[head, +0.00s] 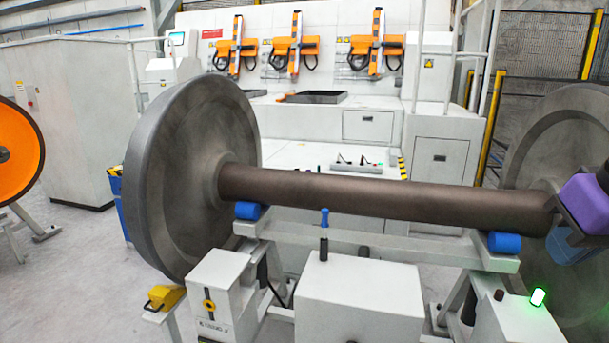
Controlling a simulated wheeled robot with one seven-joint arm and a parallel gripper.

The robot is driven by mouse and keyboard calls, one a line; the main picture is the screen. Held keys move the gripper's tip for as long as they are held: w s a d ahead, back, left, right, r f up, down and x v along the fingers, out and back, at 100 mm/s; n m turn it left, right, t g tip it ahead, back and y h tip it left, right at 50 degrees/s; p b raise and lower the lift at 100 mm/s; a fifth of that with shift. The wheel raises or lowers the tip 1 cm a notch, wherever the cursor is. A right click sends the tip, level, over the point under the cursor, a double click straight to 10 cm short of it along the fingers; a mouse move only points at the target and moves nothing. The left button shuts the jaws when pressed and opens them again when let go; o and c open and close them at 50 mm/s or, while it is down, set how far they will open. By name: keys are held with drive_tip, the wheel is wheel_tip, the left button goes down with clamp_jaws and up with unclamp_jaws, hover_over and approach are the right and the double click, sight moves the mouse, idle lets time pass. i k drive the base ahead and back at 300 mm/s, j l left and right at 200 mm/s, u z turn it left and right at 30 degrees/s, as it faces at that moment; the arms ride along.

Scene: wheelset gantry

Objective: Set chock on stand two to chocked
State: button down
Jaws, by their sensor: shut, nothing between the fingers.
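A yellow chock (165,297) sits on a small ledge at the left of the near stand, by the foot of the large grey left wheel (175,180). I cannot tell whether it touches the wheel. The stand's white box (222,285) beside it carries a yellow fitting (209,306) and a small label too small to read surely. My gripper (565,210), purple and dark, is shut and empty at the right edge, in front of the right wheel and well away from the chock.
The brown axle (380,195) rests on blue rollers (250,211) between both wheels. A green lamp (538,297) glows on the right box. An orange wheel (18,150) stands far left. Grey floor (75,270) is open on the left.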

sight(162, 298)
drive_tip(key=u, duration=1.3)
